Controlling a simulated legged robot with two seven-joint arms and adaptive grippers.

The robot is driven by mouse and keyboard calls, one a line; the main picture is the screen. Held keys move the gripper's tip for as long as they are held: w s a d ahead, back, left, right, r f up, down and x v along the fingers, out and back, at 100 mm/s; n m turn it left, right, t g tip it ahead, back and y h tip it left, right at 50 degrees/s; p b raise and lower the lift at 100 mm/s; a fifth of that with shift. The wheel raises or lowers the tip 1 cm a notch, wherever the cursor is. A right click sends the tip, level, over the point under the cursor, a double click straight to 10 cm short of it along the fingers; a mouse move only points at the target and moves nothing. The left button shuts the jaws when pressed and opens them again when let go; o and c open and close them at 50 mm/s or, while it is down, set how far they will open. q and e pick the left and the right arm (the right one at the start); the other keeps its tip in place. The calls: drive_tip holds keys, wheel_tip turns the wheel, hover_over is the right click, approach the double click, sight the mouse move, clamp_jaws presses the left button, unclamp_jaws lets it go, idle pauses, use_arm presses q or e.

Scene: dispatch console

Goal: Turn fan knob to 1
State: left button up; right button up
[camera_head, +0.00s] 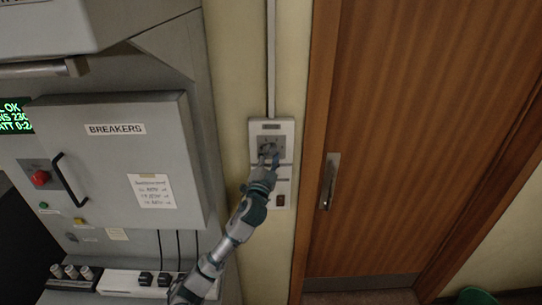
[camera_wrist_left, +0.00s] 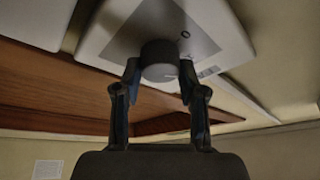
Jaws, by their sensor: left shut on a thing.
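The fan knob (camera_wrist_left: 160,60) is a dark round dial on a light wall plate (camera_head: 284,128). In the head view the knob (camera_head: 268,148) is partly covered by my left gripper (camera_head: 268,160). In the left wrist view the two fingers of my left gripper (camera_wrist_left: 160,80) stand on either side of the knob and are shut on it. A "0" mark shows on the grey dial face beside the knob. Which mark the knob points to is too small to tell. My right gripper is in neither view.
A red rocker switch (camera_head: 280,200) sits below the knob on the wall. A wooden door (camera_head: 420,140) with a metal handle (camera_head: 329,181) is to the right. A grey breaker cabinet (camera_head: 110,180) with a black handle and red button stands to the left.

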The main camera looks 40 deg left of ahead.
use_arm(q)
drive_tip(key=o, duration=1)
drive_tip(key=shift+o, duration=0.7)
drive_tip(key=shift+w+a+f, duration=0.25)
drive_tip(key=shift+a, duration=0.05)
drive_tip(key=v, duration=1.2)
drive_tip(key=shift+a, duration=0.1)
drive_tip(key=shift+f, duration=0.1)
